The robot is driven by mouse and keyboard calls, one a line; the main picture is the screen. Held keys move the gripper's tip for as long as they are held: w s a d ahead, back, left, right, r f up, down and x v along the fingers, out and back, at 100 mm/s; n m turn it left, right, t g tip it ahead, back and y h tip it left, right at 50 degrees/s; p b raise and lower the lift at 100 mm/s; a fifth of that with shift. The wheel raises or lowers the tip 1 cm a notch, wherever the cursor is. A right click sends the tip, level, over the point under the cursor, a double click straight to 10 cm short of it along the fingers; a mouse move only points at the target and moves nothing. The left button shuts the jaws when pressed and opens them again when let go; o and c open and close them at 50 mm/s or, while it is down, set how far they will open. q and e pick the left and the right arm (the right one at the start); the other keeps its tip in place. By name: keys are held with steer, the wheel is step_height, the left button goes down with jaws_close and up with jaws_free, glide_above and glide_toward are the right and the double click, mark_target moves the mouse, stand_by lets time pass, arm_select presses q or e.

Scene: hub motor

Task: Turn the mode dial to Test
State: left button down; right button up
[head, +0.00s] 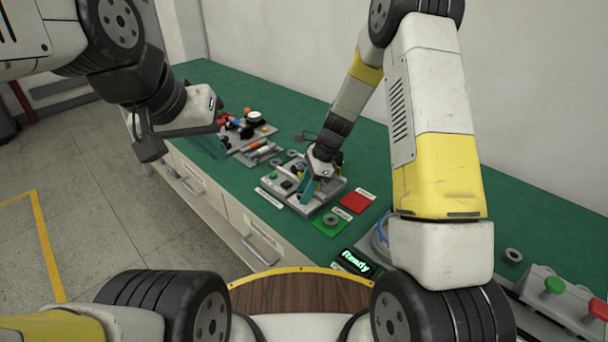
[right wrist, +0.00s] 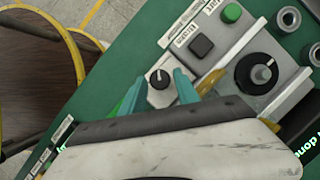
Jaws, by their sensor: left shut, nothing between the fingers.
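The grey control station (head: 327,198) stands on the green bench; the right wrist view shows its panel (right wrist: 215,72). A small black dial with a white pointer (right wrist: 160,78) lies between the teal fingers of my right gripper (right wrist: 158,90). These fingers are apart, one on each side of it; I cannot tell if they touch it. A larger black dial (right wrist: 255,73) sits to the right. I cannot read which dial is the mode dial. In the head view my right gripper (head: 310,190) is over the station. My left gripper (head: 212,145) is shut and empty, near the bench's left part.
A black square button (right wrist: 201,47) and a green button (right wrist: 232,13) are near the dials. A red pad (head: 356,202), a green pad (head: 330,224) and a "Ready" display (head: 354,262) lie nearby. Loose parts in a tray (head: 262,133) are further left.

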jaws_close()
steer(key=shift+n, duration=0.4)
steer(key=n, duration=0.2)
steer(key=n+g, duration=0.1)
steer(key=shift+w+n+g+h, duration=0.2)
steer(key=shift+n+g+h, duration=0.1)
steer(key=shift+n+h, duration=0.1)
steer(key=n, duration=0.1)
steer(key=n+g+h, duration=0.1)
steer(key=n, duration=0.1)
steer(key=shift+w+a+n, duration=0.1)
steer(key=shift+a+n, duration=0.1)
steer(key=shift+n, duration=0.1)
steer(key=n, duration=0.2)
steer(key=n+h, duration=0.1)
steer(key=n, duration=0.1)
steer(key=shift+w+a+g+h, duration=0.1)
steer(key=shift+g+h, duration=0.2)
steer(key=shift+g, duration=0.1)
steer(key=shift+a+n+h, duration=0.1)
steer(key=shift+n+h, duration=0.5)
steer(key=shift+n, duration=1.3)
